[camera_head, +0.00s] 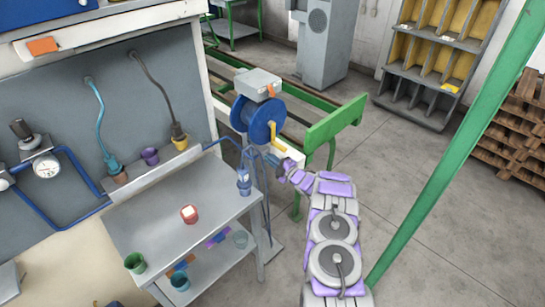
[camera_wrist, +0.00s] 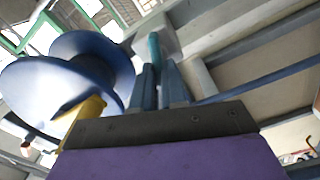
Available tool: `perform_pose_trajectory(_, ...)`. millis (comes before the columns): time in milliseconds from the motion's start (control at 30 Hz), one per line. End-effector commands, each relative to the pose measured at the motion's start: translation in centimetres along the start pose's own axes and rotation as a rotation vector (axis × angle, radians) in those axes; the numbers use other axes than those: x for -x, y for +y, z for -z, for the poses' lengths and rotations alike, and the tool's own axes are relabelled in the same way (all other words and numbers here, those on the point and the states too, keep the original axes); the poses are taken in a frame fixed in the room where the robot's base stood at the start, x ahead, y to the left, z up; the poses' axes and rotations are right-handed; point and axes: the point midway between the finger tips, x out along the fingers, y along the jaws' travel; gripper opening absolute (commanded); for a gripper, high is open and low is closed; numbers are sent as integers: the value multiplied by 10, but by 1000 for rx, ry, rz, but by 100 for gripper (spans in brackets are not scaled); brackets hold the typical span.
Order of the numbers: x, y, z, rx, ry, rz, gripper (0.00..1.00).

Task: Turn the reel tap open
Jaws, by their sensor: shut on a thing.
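The blue hose reel (camera_head: 258,118) stands under a grey box, with a yellow crank (camera_head: 278,138) at its side. In the wrist view the reel (camera_wrist: 95,62) fills the left, with the yellow crank (camera_wrist: 84,118) in front. My gripper (camera_head: 274,161) is just below and right of the reel in the head view. In the wrist view my gripper (camera_wrist: 157,72) has its two fingers closed on a teal lever, which looks like the reel tap (camera_wrist: 154,47). The lever runs up toward a pale block. In the head view I cannot make out the tap.
A green frame (camera_head: 335,118) is behind my arm. A green post (camera_head: 450,150) slants at right.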

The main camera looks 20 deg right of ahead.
Motion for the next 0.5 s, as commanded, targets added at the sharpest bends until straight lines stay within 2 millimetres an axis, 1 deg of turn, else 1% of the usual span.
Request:
perform_pose_trajectory(200,0,-2,3,172,2,4,0)
perform_pose_trajectory(500,0,-6,2,327,3,5,0)
